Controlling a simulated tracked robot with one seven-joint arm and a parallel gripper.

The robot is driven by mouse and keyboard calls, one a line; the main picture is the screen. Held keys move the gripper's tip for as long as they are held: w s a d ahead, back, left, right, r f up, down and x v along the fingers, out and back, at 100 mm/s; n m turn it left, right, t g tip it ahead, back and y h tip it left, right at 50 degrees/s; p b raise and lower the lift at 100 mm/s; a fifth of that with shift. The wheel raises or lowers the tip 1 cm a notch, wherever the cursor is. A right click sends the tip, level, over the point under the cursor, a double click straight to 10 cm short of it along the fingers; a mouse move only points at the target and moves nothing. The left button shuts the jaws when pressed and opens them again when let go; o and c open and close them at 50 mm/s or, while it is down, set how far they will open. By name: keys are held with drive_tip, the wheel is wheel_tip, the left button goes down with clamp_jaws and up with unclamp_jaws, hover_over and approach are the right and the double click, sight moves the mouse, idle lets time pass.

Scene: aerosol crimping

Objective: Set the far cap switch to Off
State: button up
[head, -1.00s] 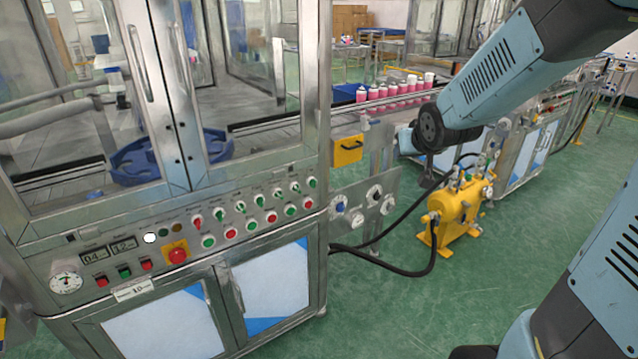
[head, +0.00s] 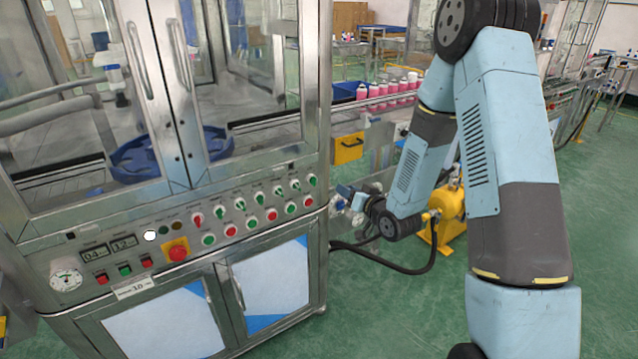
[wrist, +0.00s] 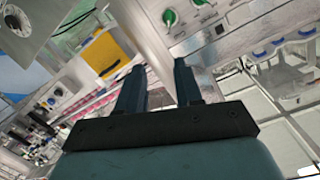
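The control panel (head: 180,240) on the front of the steel cabinet carries an upper row of rotary switches, mostly green with one red at the left. The far-end green switch (head: 312,180) is at the row's right end. I cannot read which label is the cap switch. In the wrist view a green knob (wrist: 170,17) shows near the top, with another (wrist: 201,2) cut by the edge. My gripper (head: 345,194) is just right of the panel's right end, apart from the switches. In the wrist view its two fingers (wrist: 158,80) are apart with nothing between them.
Green and red push buttons (head: 271,215) sit below the switches, and a red emergency stop (head: 177,250) is at the left. A yellow box (head: 348,148) is on the frame behind my gripper. A yellow pump (head: 447,215) with a black hose (head: 385,262) stands on the floor.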

sight(314, 181)
drive_tip(key=w+a+f+m+t+y, duration=0.1)
drive_tip(key=w+a+f, duration=0.2)
drive_tip(key=w+a, duration=0.6)
drive_tip(key=shift+w, duration=0.65)
drive_tip(key=shift+f, duration=0.1)
clamp_jaws()
idle(0.4)
